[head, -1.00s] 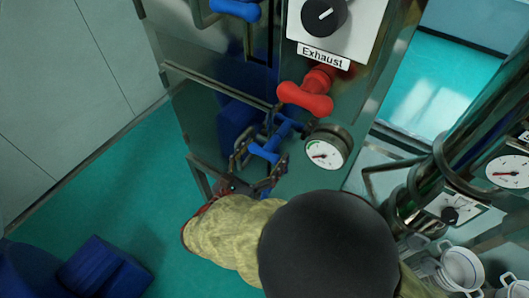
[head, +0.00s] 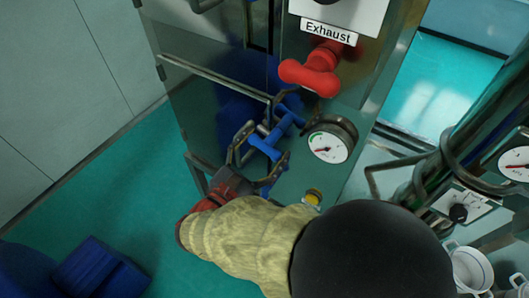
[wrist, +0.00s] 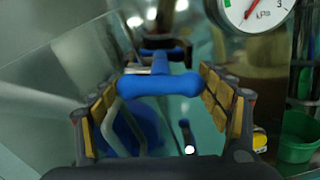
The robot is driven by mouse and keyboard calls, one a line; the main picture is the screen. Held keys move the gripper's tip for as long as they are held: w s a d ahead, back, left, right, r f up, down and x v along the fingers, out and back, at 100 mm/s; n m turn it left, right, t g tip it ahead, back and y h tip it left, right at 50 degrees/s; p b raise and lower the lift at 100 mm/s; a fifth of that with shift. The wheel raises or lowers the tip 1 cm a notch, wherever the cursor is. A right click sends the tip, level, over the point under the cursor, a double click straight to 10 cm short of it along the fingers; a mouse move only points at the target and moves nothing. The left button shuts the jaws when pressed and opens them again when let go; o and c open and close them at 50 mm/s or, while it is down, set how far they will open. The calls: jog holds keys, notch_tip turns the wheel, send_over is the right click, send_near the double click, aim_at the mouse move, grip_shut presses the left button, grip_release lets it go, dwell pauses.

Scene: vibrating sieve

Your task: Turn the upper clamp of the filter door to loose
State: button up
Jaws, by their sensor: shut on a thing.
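A blue T-shaped clamp handle (head: 266,146) sticks out from the metal machine front, left of a round gauge. My gripper (head: 259,155) reaches it from below, with one finger on each side of the handle. In the wrist view the blue bar (wrist: 160,83) lies crosswise between the yellow-padded fingers, and my gripper (wrist: 158,98) is shut on it at its two ends. More blue and dark clamp parts show behind the bar. The clamp's seat on the door is partly hidden by the handle and fingers.
A red handle (head: 312,72) sits above, under the Exhaust label (head: 328,32). The gauge (head: 329,143) is close on the right, with a yellow button (head: 313,196) below it. A metal bar (head: 215,78) crosses the door at upper left. Open floor (head: 110,190) lies left.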

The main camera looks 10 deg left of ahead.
jog(key=m+b, duration=0.1)
jog(key=b, duration=0.1)
jog(key=m+b, duration=0.3)
jog(key=b, duration=0.1)
jog(key=shift+f+m, duration=0.3)
jog(key=m+b, duration=0.4)
jog(key=b, duration=0.4)
jog(key=shift+f+m, duration=0.1)
jog(key=shift+m, duration=0.2)
jog(key=m+b, duration=0.3)
jog(key=b, duration=0.3)
jog(key=shift+m, duration=0.4)
jog(key=m+b, duration=0.1)
jog(key=b, duration=0.1)
jog(key=shift+r+b, duration=0.2)
jog(key=shift+b, duration=0.15)
jog(key=shift+r+m, duration=0.1)
jog(key=shift+m, duration=0.2)
jog(key=o, duration=1.1)
jog(key=shift+o, duration=0.3)
jog(key=shift+s, duration=0.1)
jog(key=v, duration=1.1)
jog(key=shift+s+a, duration=0.15)
jog(key=shift+s, duration=0.25)
